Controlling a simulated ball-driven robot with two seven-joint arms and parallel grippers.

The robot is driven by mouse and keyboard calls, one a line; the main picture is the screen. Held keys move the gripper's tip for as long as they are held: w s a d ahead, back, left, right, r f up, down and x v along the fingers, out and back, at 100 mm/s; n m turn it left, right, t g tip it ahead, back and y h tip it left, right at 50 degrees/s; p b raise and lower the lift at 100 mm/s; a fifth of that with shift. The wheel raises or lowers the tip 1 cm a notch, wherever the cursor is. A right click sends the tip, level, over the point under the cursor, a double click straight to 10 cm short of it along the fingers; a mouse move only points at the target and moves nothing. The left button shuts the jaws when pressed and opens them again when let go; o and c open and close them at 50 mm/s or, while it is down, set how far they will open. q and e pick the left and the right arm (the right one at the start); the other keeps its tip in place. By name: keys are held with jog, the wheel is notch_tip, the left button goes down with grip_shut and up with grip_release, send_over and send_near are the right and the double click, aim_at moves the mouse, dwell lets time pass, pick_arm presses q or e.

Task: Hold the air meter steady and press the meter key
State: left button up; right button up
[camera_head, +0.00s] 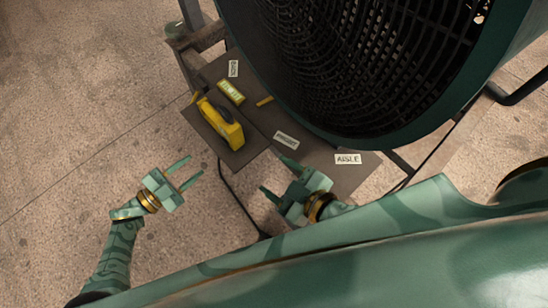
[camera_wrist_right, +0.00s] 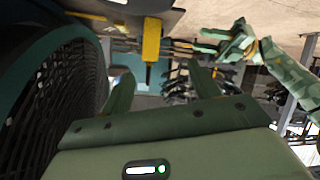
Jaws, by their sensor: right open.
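The yellow air meter (camera_head: 222,122), with a dark grey face, lies on the dark board below the big fan, left of centre in the head view. In the right wrist view a yellow piece, probably the meter (camera_wrist_right: 151,42), hangs in from the top. I cannot make out its key. My left gripper (camera_head: 195,166) is open and empty, below and left of the meter, apart from it; it also shows in the right wrist view (camera_wrist_right: 208,40). My right gripper (camera_head: 271,173) is open and empty, below and right of the meter, its fingers apart in the wrist view (camera_wrist_right: 157,74).
A big round fan (camera_head: 375,70) with a dark grille fills the upper right. White labels, one reading AISLE (camera_head: 348,159), lie on the board. Open floor lies left.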

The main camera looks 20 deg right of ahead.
aim_at(237, 135)
jog(key=w+a+f+m, duration=0.1)
jog(key=w+a, duration=0.1)
jog(key=w, duration=0.4)
jog(key=w+a+f+m, duration=0.2)
jog(key=w, duration=0.4)
jog(key=w+a+f+m, duration=0.1)
jog(key=w+a+f, duration=0.1)
jog(key=w, duration=0.4)
jog(key=shift+a+f+m+t+h, duration=0.1)
jog(key=shift+a+m+t+h, duration=0.05)
jog(key=shift+m+t+h, duration=0.2)
jog(key=c, duration=1.2)
dwell(0.9)
pick_arm(q)
grip_shut()
jog(key=shift+s, duration=0.1)
dwell(1.5)
